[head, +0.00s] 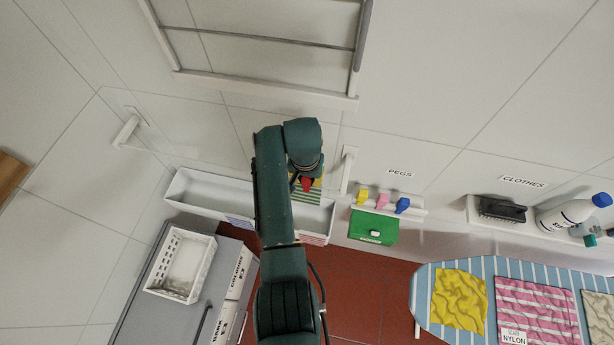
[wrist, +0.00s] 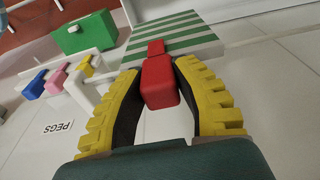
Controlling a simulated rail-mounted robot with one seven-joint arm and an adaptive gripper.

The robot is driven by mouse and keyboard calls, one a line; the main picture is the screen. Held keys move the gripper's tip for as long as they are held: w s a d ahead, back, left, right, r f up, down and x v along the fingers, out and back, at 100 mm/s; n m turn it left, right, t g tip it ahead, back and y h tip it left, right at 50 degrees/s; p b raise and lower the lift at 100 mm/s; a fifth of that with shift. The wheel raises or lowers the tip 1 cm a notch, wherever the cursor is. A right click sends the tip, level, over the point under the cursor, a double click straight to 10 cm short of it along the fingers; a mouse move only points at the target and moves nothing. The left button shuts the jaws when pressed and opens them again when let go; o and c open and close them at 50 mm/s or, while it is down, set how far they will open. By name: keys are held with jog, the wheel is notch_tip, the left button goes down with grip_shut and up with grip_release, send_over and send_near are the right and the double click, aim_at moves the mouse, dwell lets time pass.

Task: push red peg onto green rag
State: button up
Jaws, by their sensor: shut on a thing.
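My gripper (wrist: 158,72) has yellow ribbed fingers shut on the red peg (wrist: 160,88). The peg's far end overlaps the near edge of the green rag (wrist: 190,33) in the wrist view; I cannot tell how far it grips the cloth. The rag is green-and-white striped. In the head view my gripper is at the end of the dark green arm, with the red peg (head: 306,184) just below it and the green rag (head: 309,197) behind, partly hidden by the arm.
Yellow, pink and blue pegs (head: 382,201) sit on a white wall rack under the PEGS label, right of my gripper. A green box (head: 373,227) hangs below them. A white trough (head: 200,193) runs along the wall. An ironing board (head: 510,273) with cloths stands lower right.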

jog(key=shift+f, duration=0.15)
jog(key=o, duration=0.8)
notch_tip(320, 180, up, 12)
jog(key=s, duration=0.1)
jog(key=shift+s+a, duration=0.15)
jog(key=shift+s, duration=0.05)
